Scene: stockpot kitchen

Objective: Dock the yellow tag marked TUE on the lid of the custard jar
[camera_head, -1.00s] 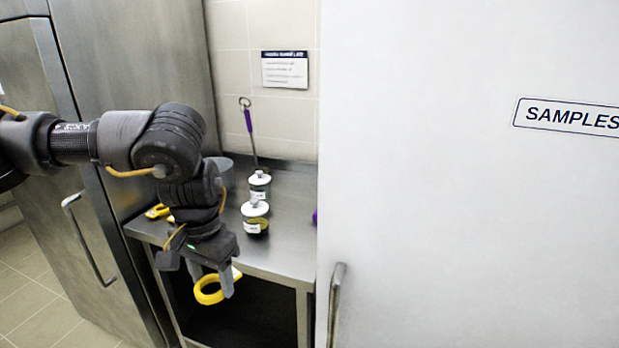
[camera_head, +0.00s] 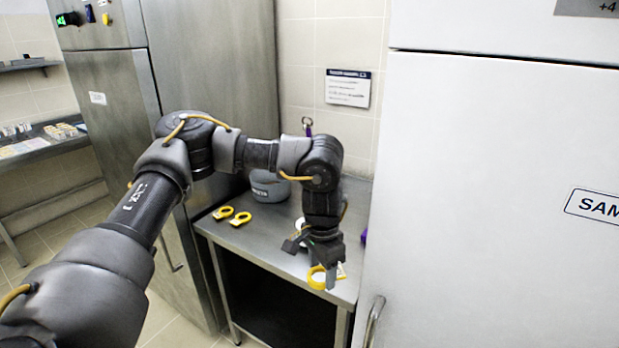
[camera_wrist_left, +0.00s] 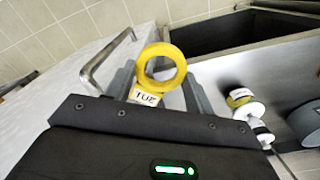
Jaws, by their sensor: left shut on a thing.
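My left gripper (camera_head: 327,272) is shut on a yellow ring-shaped tag (camera_head: 316,278). In the left wrist view the tag's ring (camera_wrist_left: 180,72) sticks out past the fingers, and its white label reads TUE. The gripper is near the right front part of the steel counter. Two small jars with white lids show in the left wrist view, a nearer one (camera_wrist_left: 239,97) with yellowish contents and another (camera_wrist_left: 263,135) beyond it. The tag is apart from both. Their labels are too small to read. My right gripper is not in view.
Two more yellow tags (camera_head: 223,212) (camera_head: 240,218) lie on the counter's left part (camera_head: 262,225). A grey pot (camera_head: 268,188) stands behind them. A white cabinet (camera_head: 480,200) with a handle closes off the right side; a steel cabinet (camera_head: 215,80) stands left.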

